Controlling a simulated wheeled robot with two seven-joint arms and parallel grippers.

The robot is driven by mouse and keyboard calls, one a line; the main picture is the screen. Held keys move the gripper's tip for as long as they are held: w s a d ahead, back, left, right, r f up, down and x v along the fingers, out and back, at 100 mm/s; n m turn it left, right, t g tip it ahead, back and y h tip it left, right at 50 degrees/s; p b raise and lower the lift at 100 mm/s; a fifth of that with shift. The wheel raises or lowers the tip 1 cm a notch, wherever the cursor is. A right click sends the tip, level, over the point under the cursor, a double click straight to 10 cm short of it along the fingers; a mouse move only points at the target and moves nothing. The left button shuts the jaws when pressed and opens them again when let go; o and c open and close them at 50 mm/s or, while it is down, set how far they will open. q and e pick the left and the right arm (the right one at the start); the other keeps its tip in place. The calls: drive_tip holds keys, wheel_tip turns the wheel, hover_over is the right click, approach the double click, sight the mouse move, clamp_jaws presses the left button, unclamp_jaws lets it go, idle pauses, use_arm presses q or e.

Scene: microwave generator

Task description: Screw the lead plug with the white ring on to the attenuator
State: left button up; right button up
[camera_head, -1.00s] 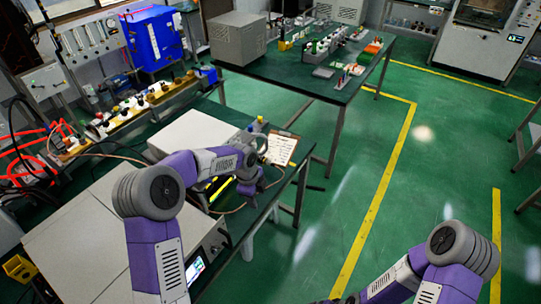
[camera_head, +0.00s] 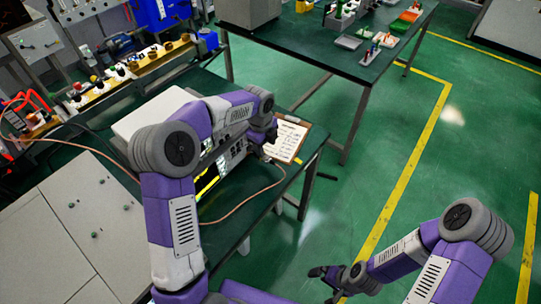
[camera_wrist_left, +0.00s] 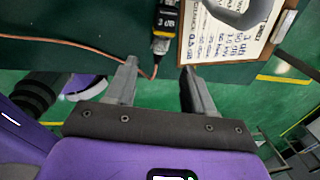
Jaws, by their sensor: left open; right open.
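No white ring can be made out. My left gripper (camera_wrist_left: 158,70) is open, its fingers either side of the lead's end, with nothing clearly gripped. My right gripper (camera_head: 335,277) is open and empty over the floor.
A clipboard (camera_head: 284,140) lies at the bench's right edge, close to my left gripper. A bench of instruments (camera_head: 130,75) stands at the left back. A green-topped table (camera_head: 330,45) with small parts is behind. The floor on the right is clear.

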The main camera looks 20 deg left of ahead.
sight(268, 158)
use_arm(q)
drive_tip(key=shift+w+f, duration=0.15)
drive_tip(key=shift+f, duration=0.4)
drive_tip(key=f, duration=0.2)
drive_tip(key=f+b, duration=0.1)
drive_tip(key=f, duration=0.1)
drive_tip(key=f+b, duration=0.1)
drive_tip(key=f, duration=0.1)
drive_tip(key=shift+w+d+f, duration=0.15)
drive_tip(key=shift+w+f, duration=0.05)
drive_tip(key=shift+w, duration=0.1)
